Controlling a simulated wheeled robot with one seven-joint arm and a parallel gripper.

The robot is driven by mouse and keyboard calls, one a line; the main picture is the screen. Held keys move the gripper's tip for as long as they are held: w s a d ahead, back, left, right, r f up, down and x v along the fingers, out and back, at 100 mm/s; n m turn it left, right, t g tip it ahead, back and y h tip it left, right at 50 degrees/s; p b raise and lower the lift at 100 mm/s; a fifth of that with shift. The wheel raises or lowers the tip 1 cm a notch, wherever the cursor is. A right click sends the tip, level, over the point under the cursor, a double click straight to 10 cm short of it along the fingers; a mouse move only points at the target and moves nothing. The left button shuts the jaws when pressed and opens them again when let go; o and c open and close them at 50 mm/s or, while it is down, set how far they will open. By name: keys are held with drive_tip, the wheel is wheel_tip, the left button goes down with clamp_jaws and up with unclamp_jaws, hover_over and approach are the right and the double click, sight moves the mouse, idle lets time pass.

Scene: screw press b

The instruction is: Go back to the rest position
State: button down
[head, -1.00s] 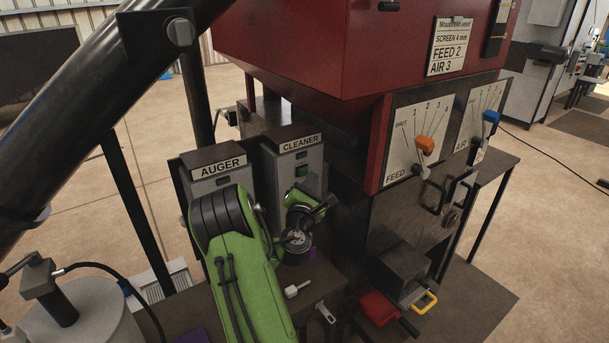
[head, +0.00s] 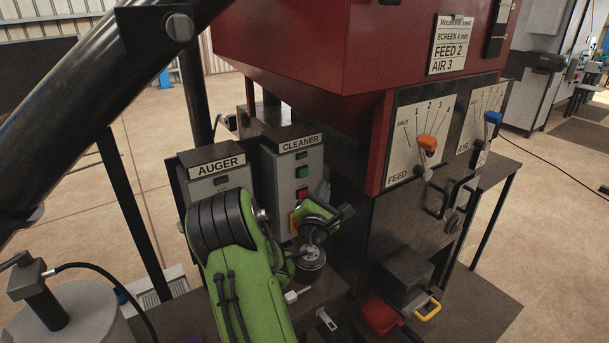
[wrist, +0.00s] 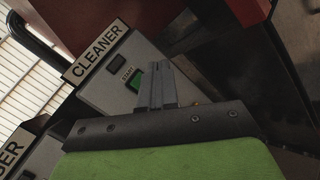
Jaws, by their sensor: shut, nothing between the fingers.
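My gripper (wrist: 160,72) is shut and empty in the wrist view, its two grey fingers side by side in front of the CLEANER switch box (wrist: 103,85). The box's green START button (wrist: 133,80) shows just left of the fingers; the part of the panel behind them is hidden. In the head view my green wrist (head: 318,215) is in front of the lower right of the CLEANER box (head: 284,165). The box's green button (head: 302,171) and red button (head: 302,194) both show there. I cannot tell the exact gap between fingers and box.
The AUGER box (head: 213,180) stands left of the CLEANER box. The red machine (head: 300,45) rises behind, with an orange FEED lever (head: 427,143) and a blue AIR lever (head: 492,118) at right. A red tray (head: 381,315) sits low.

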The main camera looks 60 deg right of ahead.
idle(0.5)
drive_tip(key=w+a+f+m+y, duration=0.15)
drive_tip(key=a+m+y, duration=0.35)
drive_tip(key=a+m, duration=0.5)
drive_tip(key=w+a+m+y, duration=0.3)
drive_tip(key=a+m+y, duration=0.3)
drive_tip(key=a, duration=0.8)
drive_tip(key=s+a+n+y, duration=0.1)
drive_tip(key=s+a+y, duration=0.2)
drive_tip(key=a, duration=0.8)
drive_tip(key=s+a+y, duration=0.4)
drive_tip(key=s+a, duration=0.2)
drive_tip(key=a, duration=0.5)
drive_tip(key=shift+f+n+y, duration=0.15)
drive_tip(key=shift+n+y, duration=0.15)
drive_tip(key=shift+n, duration=0.1)
